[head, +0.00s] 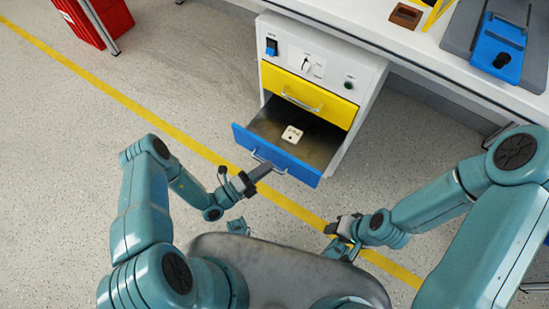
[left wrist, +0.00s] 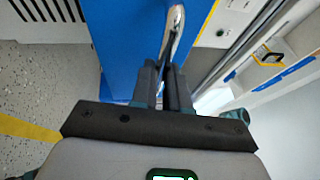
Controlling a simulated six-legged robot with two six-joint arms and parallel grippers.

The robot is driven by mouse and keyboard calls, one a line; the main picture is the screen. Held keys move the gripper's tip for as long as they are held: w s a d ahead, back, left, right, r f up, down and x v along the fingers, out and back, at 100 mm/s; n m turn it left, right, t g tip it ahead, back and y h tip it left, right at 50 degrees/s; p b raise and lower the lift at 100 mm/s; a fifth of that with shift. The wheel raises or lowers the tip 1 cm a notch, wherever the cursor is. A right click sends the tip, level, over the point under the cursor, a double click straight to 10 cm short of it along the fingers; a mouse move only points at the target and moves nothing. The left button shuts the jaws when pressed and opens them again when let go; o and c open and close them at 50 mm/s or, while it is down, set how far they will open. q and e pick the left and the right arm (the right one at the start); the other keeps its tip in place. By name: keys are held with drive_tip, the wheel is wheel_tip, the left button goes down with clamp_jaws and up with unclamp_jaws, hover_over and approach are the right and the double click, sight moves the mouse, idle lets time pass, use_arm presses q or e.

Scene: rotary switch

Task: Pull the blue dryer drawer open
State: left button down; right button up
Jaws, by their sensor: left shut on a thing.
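The blue drawer (head: 275,155) is pulled out of the white cabinet (head: 368,84), and its dark interior shows with a small white piece (head: 292,134) lying inside. Its metal handle runs across the blue front; the handle also shows in the left wrist view (left wrist: 176,28). My left gripper (head: 258,174) is at the handle's left part, its fingers closed around the bar. The left wrist view shows the two fingers (left wrist: 165,85) close together on the handle. My right gripper (head: 336,228) hangs in front of my body, away from the drawer; its finger gap is too small to judge.
A yellow drawer (head: 307,92) above is shut. The cabinet's top panel carries a blue switch (head: 271,47) and a rotary knob (head: 305,64). A white bench (head: 400,35) holds a blue device (head: 497,48). A red box (head: 92,20) stands far left. The floor at left is clear.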

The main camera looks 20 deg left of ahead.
use_arm(q)
drive_tip(key=s+a, duration=0.2)
drive_tip(key=s, duration=0.4)
drive_tip(key=shift+a, duration=0.1)
drive_tip(key=c, duration=1.1)
unclamp_jaws()
drive_tip(key=shift+s, duration=0.1)
drive_tip(key=v, duration=1.6)
drive_tip(key=shift+s, duration=0.1)
